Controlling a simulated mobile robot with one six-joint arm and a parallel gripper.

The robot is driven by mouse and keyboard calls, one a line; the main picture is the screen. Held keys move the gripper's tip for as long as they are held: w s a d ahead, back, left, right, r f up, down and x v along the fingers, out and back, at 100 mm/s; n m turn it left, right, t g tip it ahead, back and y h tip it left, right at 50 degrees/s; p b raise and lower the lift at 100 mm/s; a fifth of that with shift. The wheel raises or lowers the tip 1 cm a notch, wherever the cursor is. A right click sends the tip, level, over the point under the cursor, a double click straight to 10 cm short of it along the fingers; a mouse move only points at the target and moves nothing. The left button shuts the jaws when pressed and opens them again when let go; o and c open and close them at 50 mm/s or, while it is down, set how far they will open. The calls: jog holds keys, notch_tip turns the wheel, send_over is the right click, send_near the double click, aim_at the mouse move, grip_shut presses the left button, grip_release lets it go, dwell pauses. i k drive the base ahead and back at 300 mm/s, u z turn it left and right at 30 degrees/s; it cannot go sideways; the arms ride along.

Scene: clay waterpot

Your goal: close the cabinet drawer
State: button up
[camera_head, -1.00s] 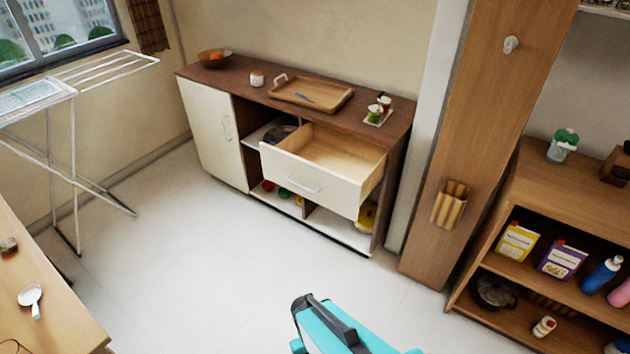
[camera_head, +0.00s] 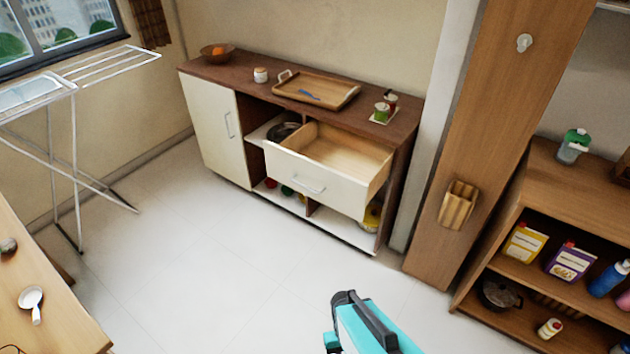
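The cabinet (camera_head: 212,123) stands against the back wall, with a dark wood top and a cream door on its left. Its drawer (camera_head: 318,183) is pulled well out on the right side, and its wooden inside looks empty. The drawer front is cream with a pale bar handle (camera_head: 309,185). A teal and dark grey part of my arm shows at the bottom edge, across open floor from the drawer and not touching it. My gripper's fingers are not visible.
A wooden tray (camera_head: 344,99), a bowl (camera_head: 215,54) and small jars stand on the cabinet top. A drying rack (camera_head: 75,150) is at left, a table (camera_head: 60,310) at lower left, a shelf unit (camera_head: 520,200) at right. The white floor (camera_head: 210,260) between is clear.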

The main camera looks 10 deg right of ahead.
aim_at(337, 168)
jog(key=u, duration=0.1)
jog(key=i, duration=1)
jog(key=z, duration=1.15)
jog(key=k, duration=0.1)
jog(key=u, duration=2.95)
jog(key=k, duration=0.85)
jog(key=u, duration=0.05)
